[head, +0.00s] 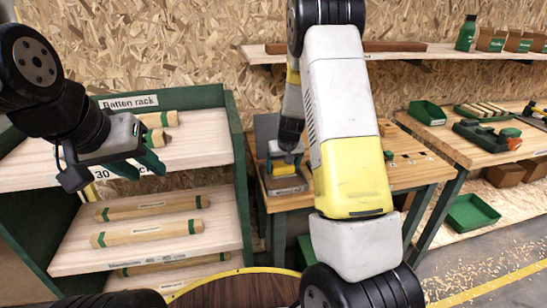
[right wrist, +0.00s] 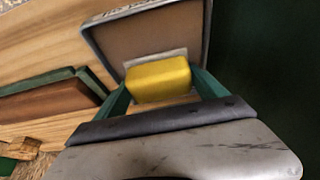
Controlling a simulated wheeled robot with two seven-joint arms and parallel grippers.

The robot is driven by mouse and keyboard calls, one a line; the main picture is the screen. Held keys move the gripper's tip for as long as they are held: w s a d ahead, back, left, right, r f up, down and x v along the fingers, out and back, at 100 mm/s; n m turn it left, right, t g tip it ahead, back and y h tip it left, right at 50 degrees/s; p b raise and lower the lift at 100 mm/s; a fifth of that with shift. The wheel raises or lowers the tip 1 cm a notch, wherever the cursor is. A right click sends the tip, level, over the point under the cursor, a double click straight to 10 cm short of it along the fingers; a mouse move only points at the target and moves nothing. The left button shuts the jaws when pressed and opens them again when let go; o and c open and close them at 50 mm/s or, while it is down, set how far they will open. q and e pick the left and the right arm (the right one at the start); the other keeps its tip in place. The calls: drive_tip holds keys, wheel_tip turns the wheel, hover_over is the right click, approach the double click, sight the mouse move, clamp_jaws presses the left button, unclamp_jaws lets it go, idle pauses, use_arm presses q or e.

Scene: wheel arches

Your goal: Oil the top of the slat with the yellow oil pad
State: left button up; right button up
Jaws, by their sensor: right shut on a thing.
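The yellow oil pad (right wrist: 158,80) is between the green fingers of my right gripper (right wrist: 160,92), which is shut on it. Behind the pad in the right wrist view is a grey-rimmed tray (right wrist: 207,28) with a brown floor. In the head view the pad (head: 284,168) shows as a small yellow block under my right gripper (head: 283,158), low over the bench. A brown bar (right wrist: 50,112) beside a green strip lies left in the right wrist view; I cannot tell whether it is the slat. My left gripper (head: 137,165) is open and empty at the batten rack.
The batten rack (head: 232,130) holds several pale battens (head: 150,232) on its shelves. My right arm hides part of the middle bench. A right bench (head: 480,150) carries a green bin (head: 427,112) and a green plane (head: 487,134). A wall shelf (head: 400,57) runs above.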

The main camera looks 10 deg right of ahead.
sight(283, 163)
drive_tip(key=shift+f, duration=0.45)
idle(1.0)
drive_tip(key=shift+r, duration=3.6)
